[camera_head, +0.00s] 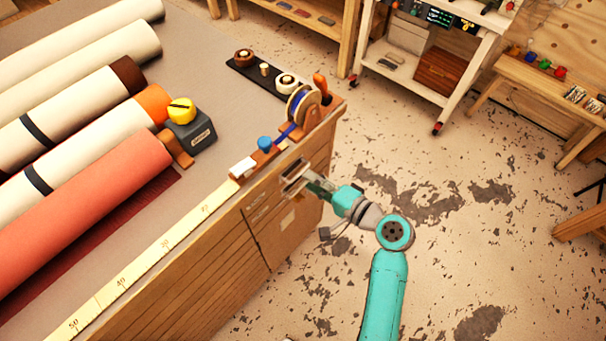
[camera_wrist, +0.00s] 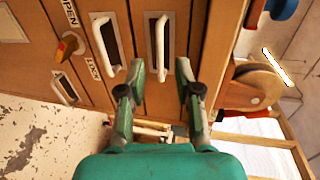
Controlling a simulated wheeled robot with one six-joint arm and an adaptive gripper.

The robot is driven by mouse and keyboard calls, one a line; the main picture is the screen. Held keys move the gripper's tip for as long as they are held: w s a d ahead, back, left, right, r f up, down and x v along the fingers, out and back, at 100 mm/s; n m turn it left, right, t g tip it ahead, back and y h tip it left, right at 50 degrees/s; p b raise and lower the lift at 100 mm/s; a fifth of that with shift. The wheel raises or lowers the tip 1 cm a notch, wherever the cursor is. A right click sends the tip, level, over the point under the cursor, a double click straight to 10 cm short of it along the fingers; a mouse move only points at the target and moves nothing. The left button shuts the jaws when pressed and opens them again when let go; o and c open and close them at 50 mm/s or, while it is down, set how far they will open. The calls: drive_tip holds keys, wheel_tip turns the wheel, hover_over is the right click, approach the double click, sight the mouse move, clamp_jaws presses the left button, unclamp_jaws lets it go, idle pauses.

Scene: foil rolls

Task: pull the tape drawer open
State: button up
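The wooden cabinet's drawer fronts (camera_head: 262,210) face my arm. In the wrist view, a white-framed pull handle (camera_wrist: 160,45) is on one narrow drawer front, and a second such handle (camera_wrist: 108,42) is to its left. I cannot read which drawer is the tape drawer. My gripper (camera_wrist: 161,74) is open, with a green, dark-jointed finger to each side of the first handle's near end. It looks empty, and I cannot tell whether it touches the handle. In the head view my gripper (camera_head: 306,182) is close to the cabinet's upper front, partly hiding it.
An orange knob (camera_wrist: 68,46) sits between OPEN and LOCK labels, near another handle (camera_wrist: 65,88). A tape roll (camera_head: 303,105) stands at the tabletop's corner. Large rolls (camera_head: 85,205) lie on the table. The floor (camera_head: 470,250) right of my arm is clear.

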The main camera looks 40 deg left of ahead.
drive_tip(key=shift+x, duration=1.95)
drive_tip(key=shift+c, duration=0.3)
clamp_jaws()
